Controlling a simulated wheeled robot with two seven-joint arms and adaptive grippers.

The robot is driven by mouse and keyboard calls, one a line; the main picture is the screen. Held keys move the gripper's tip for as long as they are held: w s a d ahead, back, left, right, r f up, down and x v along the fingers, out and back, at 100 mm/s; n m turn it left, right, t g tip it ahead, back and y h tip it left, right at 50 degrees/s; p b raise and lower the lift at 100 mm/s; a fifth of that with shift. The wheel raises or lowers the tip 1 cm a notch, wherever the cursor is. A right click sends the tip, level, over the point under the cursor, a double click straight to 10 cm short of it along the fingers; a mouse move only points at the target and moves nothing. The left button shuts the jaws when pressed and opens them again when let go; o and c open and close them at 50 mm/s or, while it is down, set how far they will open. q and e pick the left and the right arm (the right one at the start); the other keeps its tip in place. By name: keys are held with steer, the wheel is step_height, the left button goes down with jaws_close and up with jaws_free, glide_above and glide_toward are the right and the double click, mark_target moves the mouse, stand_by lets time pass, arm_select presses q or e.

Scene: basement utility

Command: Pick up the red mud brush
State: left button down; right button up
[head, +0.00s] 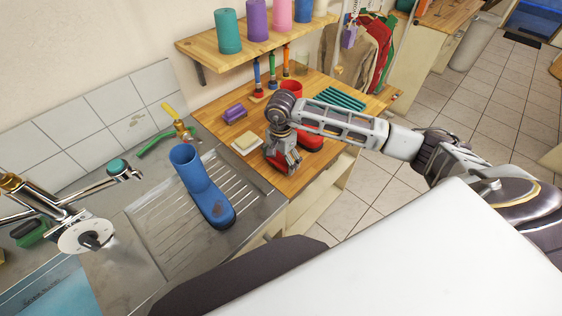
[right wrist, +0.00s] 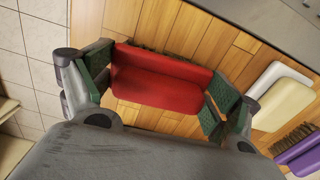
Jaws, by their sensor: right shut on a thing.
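The red mud brush (right wrist: 160,80) lies across the middle of the right wrist view, a red block with brown bristles along its upper edge. My right gripper (right wrist: 158,92) is shut on it, with a green-padded finger at each end. In the head view this gripper (head: 284,162) is low over the wooden counter, and red of the brush shows between its fingers. I cannot tell whether the brush touches the counter. Another red shape (head: 311,140) shows just right of the gripper; the arm partly hides it. My left gripper is not in view.
A blue boot (head: 203,187) stands on the drainboard to the left. A shelf (head: 262,43) overhangs the back.

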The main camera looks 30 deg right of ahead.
mark_target(281, 155)
steer(key=shift+r, duration=0.15)
steer(key=shift+r+b, duration=0.9)
steer(key=shift+r, duration=3.95)
steer(key=o, duration=0.5)
steer(key=c, duration=0.4)
steer(key=shift+o, duration=0.2)
